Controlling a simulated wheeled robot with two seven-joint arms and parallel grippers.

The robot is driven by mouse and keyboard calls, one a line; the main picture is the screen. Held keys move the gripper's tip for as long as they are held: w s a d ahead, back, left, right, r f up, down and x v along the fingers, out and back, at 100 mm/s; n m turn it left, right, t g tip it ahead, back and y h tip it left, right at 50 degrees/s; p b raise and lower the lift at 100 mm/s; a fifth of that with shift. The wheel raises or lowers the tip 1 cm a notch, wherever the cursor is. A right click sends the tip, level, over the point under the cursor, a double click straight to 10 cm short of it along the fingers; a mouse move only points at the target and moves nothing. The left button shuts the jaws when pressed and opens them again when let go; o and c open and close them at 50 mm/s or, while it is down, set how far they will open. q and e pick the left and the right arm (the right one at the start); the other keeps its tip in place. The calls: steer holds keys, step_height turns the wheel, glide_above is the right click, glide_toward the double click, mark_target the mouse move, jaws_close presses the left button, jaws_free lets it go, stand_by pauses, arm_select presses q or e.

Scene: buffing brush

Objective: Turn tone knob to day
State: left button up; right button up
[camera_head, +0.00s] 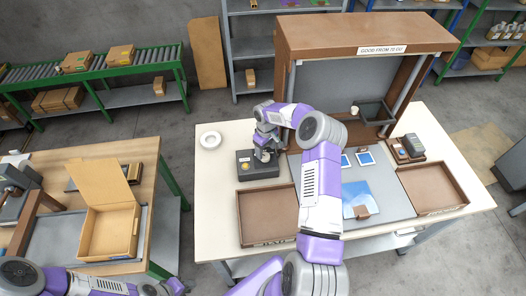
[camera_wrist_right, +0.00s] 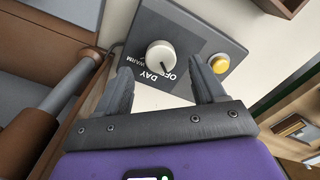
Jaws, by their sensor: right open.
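The tone knob (camera_wrist_right: 161,55) is a round white dial on a dark grey control box (camera_wrist_right: 192,32) in the right wrist view. The labels OFF, DAY and WARM are printed beside it. A short dark mark on the knob points toward the lettering near OFF; the exact setting is hard to tell. My right gripper (camera_wrist_right: 165,88) is open and empty, its two fingers apart on the near side of the knob. In the head view my right gripper (camera_head: 265,150) is over the control box (camera_head: 259,172) and hides the knob.
A yellow button (camera_wrist_right: 219,63) sits on the box beside the knob. A brown tray (camera_head: 266,215) lies in front of the box.

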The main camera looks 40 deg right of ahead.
mark_target(265, 155)
steer(key=shift+w+f, duration=0.15)
steer(key=shift+f, duration=2.05)
steer(key=c, duration=1.1)
steer(key=shift+o, duration=0.2)
steer(key=shift+w+m+b, duration=0.1)
steer(key=shift+m+b, duration=0.5)
steer(key=shift+b, duration=0.05)
steer(key=m+b, duration=0.3)
steer(key=shift+f, duration=0.1)
steer(key=m+b, duration=0.2)
steer(key=shift+m, duration=0.3)
steer(key=shift+m+b, duration=0.85)
steer(key=shift+m, duration=0.55)
